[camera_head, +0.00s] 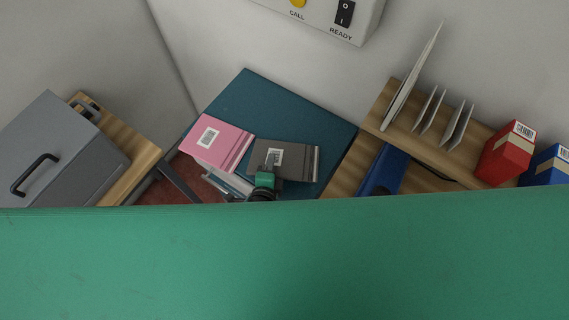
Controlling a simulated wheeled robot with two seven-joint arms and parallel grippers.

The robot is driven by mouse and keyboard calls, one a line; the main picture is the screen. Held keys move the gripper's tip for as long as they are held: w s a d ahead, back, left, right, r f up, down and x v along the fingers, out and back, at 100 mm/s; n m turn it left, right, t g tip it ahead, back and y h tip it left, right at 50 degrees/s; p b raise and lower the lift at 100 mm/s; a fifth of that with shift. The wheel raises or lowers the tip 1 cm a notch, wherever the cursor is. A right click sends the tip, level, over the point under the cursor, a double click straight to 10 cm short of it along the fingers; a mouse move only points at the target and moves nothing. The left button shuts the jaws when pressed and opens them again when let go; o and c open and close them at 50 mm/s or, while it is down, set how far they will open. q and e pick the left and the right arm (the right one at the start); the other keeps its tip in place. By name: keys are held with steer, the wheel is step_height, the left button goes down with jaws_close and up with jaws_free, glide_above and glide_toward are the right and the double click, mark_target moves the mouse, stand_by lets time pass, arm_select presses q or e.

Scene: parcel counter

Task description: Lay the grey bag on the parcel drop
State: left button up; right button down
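The grey bag (296,164) is a flat dark grey parcel with a white barcode label. It appears to lie on a teal surface (250,98) in the middle of the head view; I cannot tell for sure that this surface is the parcel drop. My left gripper (270,162) is at the grey bag's near left part, by its label. Its fingers are small and partly hidden by its green and black body, so I cannot tell whether they are open or shut on the bag. My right gripper is not in view.
A pink bag (222,146) lies left of the grey bag. A grey box (62,140) with a black handle stands left on wood. On the right, a wooden shelf (392,88) holds upright envelopes (458,124), a red box (507,152) and a blue box (549,168). The view's bottom is blocked.

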arm_select(q)
steer(key=shift+o, duration=0.2)
steer(key=v, duration=0.8)
steer(key=shift+p, duration=0.3)
step_height(320, 180, up, 7)
steer(key=s+p, duration=0.2)
steer(key=p, duration=0.3)
steer(key=shift+s+a, duration=0.3)
steer(key=shift+s, duration=0.1)
